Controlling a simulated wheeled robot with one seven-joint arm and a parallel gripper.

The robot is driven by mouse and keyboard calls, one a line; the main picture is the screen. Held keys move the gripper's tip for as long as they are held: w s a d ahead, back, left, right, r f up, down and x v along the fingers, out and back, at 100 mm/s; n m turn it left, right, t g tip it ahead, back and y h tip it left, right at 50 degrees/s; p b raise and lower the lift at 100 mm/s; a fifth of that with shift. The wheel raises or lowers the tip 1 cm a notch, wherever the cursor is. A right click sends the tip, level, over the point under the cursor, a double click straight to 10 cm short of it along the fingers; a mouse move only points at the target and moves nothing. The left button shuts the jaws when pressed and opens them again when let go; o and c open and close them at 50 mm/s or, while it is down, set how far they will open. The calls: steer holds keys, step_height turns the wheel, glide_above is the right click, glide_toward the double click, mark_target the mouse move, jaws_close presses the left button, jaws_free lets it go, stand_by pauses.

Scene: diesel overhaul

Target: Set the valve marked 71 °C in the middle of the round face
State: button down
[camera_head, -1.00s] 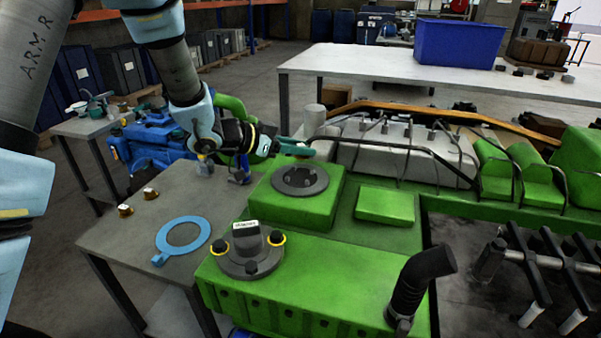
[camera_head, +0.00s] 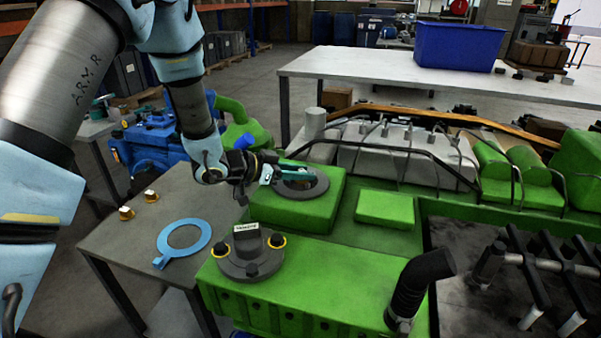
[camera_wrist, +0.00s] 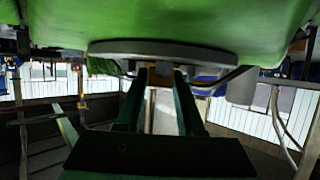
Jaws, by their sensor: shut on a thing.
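The round face (camera_head: 318,184) is a dark grey disc with a lighter middle, set on a green block (camera_head: 322,213). My gripper (camera_head: 284,174) is low over the left part of this face and hides some of its middle. In the wrist view the two fingers (camera_wrist: 161,72) reach toward the grey rim of the face (camera_wrist: 190,55), seen nearly edge-on. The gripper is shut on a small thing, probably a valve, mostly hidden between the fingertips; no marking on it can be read. Two brass valves with pale tops, one nearer (camera_head: 126,213) and one farther (camera_head: 151,196), stand on the grey table.
A flat blue ring with a tab (camera_head: 162,260) lies on the grey table (camera_head: 110,245). A dark round housing with a white label (camera_head: 248,262) sits on the green engine in front of the face. A black pipe (camera_head: 418,283) rises at the front right.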

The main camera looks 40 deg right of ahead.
steer(key=shift+s+a+f, duration=0.1)
steer(key=shift+a+f, duration=0.05)
steer(key=shift+f, duration=0.45)
steer(key=c, duration=0.5)
jaws_free()
steer(key=shift+a+f+b, duration=0.1)
steer(key=shift+f+b, duration=0.05)
steer(key=shift+b, duration=0.15)
steer(key=shift+r+p, duration=0.5)
steer(key=shift+r, duration=0.15)
steer(key=v, duration=0.4)
steer(key=b+v, duration=0.1)
steer(key=v, duration=0.6)
steer(key=shift+w+a+r, duration=0.2)
steer(key=shift+w+r, duration=0.05)
steer(key=shift+r, duration=0.25)
